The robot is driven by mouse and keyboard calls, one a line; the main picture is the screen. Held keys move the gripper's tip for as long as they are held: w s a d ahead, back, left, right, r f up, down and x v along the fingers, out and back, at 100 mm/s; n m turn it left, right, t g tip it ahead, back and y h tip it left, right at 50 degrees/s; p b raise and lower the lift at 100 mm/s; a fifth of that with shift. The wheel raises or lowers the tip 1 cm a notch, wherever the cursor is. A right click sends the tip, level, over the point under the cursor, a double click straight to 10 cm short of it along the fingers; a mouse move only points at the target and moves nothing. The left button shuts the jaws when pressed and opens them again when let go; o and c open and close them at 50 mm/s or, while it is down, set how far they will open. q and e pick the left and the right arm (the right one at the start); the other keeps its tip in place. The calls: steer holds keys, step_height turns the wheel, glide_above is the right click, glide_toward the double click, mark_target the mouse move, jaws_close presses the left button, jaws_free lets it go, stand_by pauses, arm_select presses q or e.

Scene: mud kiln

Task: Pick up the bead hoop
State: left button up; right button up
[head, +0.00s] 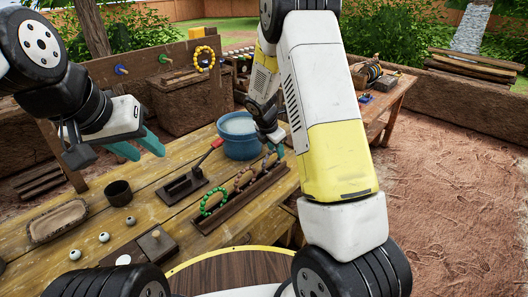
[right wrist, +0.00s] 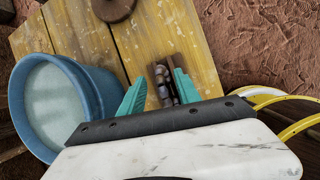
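A rack (head: 228,213) on the wooden table holds upright bead hoops: a green one (head: 213,201) at the near end, a tan one (head: 241,180) in the middle and a reddish one (head: 268,162) at the far end. A yellow bead hoop (head: 204,58) hangs on a wall peg behind. My right gripper (head: 274,147) is above the far end of the rack, close to the reddish hoop. In the right wrist view its teal fingers are spread, with dark beads (right wrist: 165,85) between them; contact cannot be told. My left gripper (head: 138,148) is open and empty above the table's left side.
A blue bucket (head: 240,142) stands just left of my right gripper. A dark block with a handle (head: 185,186) lies beside the rack. A cup (head: 118,192), an oval tray (head: 58,222) and several small balls occupy the left side. A second table (head: 385,103) stands behind right.

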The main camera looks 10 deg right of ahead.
steer(key=shift+x, duration=0.9)
steer(key=shift+c, duration=0.5)
jaws_close()
steer(key=shift+r, duration=0.1)
